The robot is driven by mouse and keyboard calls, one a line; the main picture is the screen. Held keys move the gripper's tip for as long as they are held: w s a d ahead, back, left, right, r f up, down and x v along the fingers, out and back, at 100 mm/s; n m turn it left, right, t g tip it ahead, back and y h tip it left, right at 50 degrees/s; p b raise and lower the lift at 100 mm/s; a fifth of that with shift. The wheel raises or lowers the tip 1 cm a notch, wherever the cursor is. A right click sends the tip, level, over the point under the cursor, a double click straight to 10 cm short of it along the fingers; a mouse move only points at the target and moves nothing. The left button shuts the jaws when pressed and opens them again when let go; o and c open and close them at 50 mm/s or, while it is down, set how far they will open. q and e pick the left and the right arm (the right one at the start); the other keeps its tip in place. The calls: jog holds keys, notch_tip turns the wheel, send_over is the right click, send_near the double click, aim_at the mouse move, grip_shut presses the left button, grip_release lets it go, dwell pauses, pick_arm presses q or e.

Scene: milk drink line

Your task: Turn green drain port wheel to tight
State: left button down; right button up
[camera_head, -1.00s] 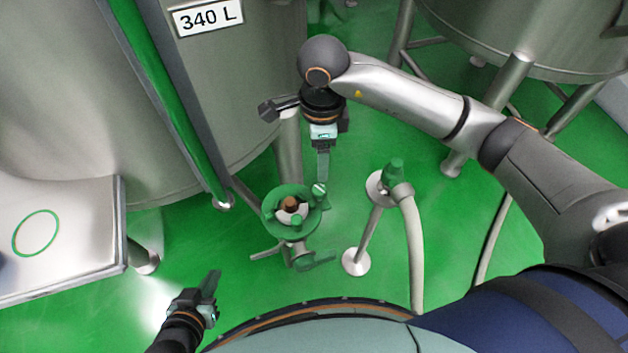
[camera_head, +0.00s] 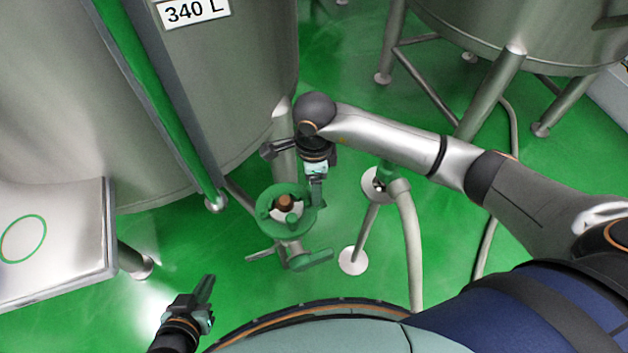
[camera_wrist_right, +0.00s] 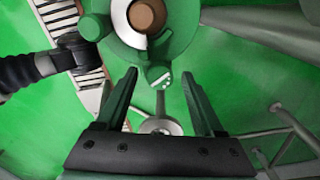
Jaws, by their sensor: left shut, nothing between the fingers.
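The green drain port wheel (camera_head: 266,207) is a round ring with knobs and a brown centre, low beside the tank leg. It fills the top of the right wrist view (camera_wrist_right: 181,28). My right gripper (camera_head: 316,193) is at the wheel's right rim in the head view. In the wrist view its two fingers (camera_wrist_right: 158,76) are apart, and a wheel knob with a pale end (camera_wrist_right: 158,79) lies between the fingertips, with no clear contact. My left gripper (camera_head: 207,288) is shut and empty, low at the left, well away from the wheel.
A large steel tank (camera_head: 240,80) labelled 340 L stands behind the wheel. A green-handled valve (camera_head: 310,259) sits just below it. A hose (camera_head: 410,240) and a pipe stand with a round foot (camera_head: 353,261) are to the right. A metal table (camera_head: 70,262) is at left.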

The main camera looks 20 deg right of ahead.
grip_shut()
dwell(0.3)
